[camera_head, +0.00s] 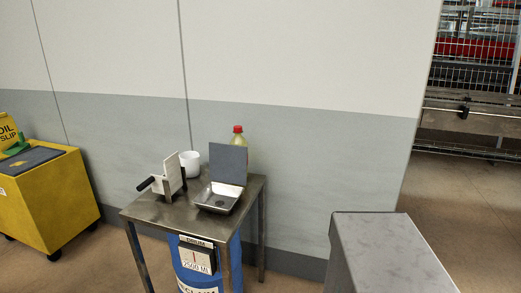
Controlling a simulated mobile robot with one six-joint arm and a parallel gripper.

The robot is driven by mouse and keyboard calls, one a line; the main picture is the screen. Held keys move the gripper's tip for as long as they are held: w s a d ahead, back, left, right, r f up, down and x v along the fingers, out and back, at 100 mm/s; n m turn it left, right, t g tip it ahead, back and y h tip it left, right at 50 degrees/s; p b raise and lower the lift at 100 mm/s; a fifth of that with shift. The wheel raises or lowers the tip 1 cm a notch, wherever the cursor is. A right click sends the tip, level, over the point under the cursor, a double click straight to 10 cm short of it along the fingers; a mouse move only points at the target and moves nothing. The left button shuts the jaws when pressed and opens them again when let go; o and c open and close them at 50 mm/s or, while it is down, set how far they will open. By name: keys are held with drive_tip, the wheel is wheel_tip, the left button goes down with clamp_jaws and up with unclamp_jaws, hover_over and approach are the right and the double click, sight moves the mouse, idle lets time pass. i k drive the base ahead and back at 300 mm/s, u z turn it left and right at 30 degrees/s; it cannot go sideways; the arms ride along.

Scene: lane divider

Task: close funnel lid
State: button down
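The funnel (207,203) is a shallow square metal pan with a dark spot in its bottom. It sits at the right part of a small steel table (150,212). Its flat grey lid (228,165) stands nearly upright along the pan's back edge, so the funnel is open. A blue drum (191,277) stands under the table, partly hidden by the tabletop and legs. How the funnel joins the drum is hidden. My gripper is not in view.
On the table, a white upright piece with black handles (172,176) stands left of the funnel. A white cup (190,162) and red-capped bottle (238,130) are behind. A yellow bin (52,205) stands left; a grey block (385,255) stands right. A wall (300,165) rises behind.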

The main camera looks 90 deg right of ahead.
sight(228, 163)
drive_tip(key=u, duration=0.1)
drive_tip(key=k, duration=2.25)
drive_tip(key=z, duration=1.05)
drive_tip(key=i, duration=1)
